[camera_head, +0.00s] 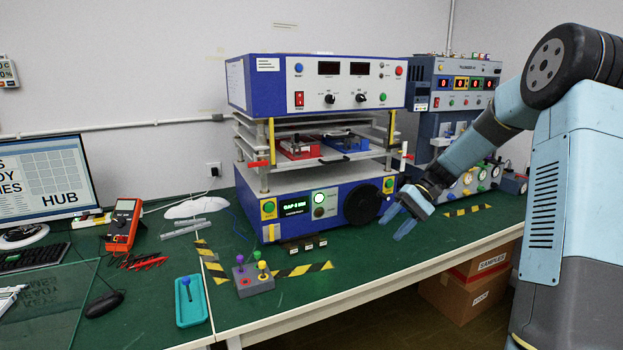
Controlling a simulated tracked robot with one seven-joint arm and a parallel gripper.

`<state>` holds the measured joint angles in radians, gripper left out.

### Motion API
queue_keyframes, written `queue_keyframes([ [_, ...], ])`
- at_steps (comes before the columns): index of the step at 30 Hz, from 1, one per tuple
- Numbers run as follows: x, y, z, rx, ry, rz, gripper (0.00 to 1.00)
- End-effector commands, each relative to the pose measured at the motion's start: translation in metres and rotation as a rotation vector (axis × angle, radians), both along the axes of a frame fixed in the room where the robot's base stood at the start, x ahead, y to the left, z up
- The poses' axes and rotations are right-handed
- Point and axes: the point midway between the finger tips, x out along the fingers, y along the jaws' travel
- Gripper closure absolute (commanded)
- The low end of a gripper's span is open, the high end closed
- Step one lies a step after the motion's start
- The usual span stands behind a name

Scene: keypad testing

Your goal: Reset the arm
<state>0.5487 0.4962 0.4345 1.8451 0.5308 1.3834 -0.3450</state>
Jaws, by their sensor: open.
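My gripper (398,224) is open, with its blue fingers apart and nothing seen between them. It hangs above the green bench, in front of the right side of the blue and white test machine (315,84). My blue arm reaches in from the right side of the view, with its elbow high and its forearm sloping down to the left. The gap between the fingertips and the machine's black round knob (362,205) is hard to judge.
A grey joystick box (254,284) and a teal tray (191,312) stand at the front left of the bench (330,290). A red multimeter (122,226) and monitor (42,178) are farther left. A second instrument stack (455,85) stands behind my arm. Boxes (465,290) sit beneath the bench.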

Motion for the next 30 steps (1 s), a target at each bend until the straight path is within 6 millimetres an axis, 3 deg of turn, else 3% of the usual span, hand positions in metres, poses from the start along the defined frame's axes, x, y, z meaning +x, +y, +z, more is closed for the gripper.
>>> queue_keyframes([
  [12, -0.068, 0.018, 0.054, -0.317, -0.137, 0.018, 0.49],
  [30, -0.176, 0.017, 0.118, -0.641, -0.416, -0.038, 0.49],
])
